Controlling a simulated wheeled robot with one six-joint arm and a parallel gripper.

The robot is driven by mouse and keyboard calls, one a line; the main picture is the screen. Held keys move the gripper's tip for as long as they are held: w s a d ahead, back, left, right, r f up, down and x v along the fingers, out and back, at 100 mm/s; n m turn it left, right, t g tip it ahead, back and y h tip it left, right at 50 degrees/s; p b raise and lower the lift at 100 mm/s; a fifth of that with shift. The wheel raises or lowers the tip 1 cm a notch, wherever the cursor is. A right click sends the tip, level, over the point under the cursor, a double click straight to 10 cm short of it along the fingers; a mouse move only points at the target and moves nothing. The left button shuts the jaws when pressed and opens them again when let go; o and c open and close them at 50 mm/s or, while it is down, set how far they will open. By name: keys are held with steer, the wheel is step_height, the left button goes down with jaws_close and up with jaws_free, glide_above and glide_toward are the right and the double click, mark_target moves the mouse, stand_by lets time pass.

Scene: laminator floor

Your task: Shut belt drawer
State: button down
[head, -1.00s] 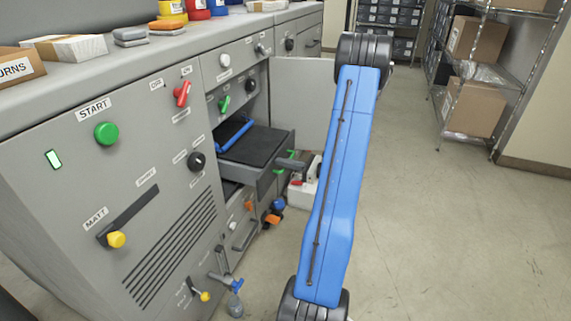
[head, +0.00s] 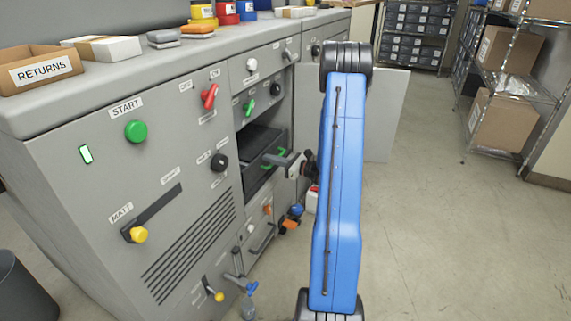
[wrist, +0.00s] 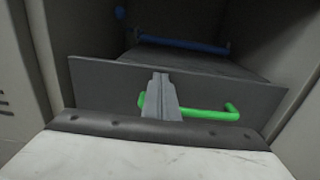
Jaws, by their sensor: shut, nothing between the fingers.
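The belt drawer (head: 262,172) is a grey drawer with a dark inside, in the right part of the machine's front in the head view. My gripper (head: 278,160) is shut and empty at the drawer front. In the wrist view the shut fingers (wrist: 160,85) overlap the panel beside the handle's left end and hide part of it.
An open door panel (head: 385,115) stands right of the bay, behind my arm. Below the drawer are knobs and a lower handle (head: 263,240). A returns box (head: 40,73) sits on the machine top. The floor to the right is clear up to the wire shelves (head: 500,80).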

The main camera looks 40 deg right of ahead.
mark_target(259, 154)
steer(key=x, duration=0.5)
steer(key=shift+w+r, duration=0.15)
steer(key=shift+w, duration=0.15)
steer(key=shift+a, duration=0.1)
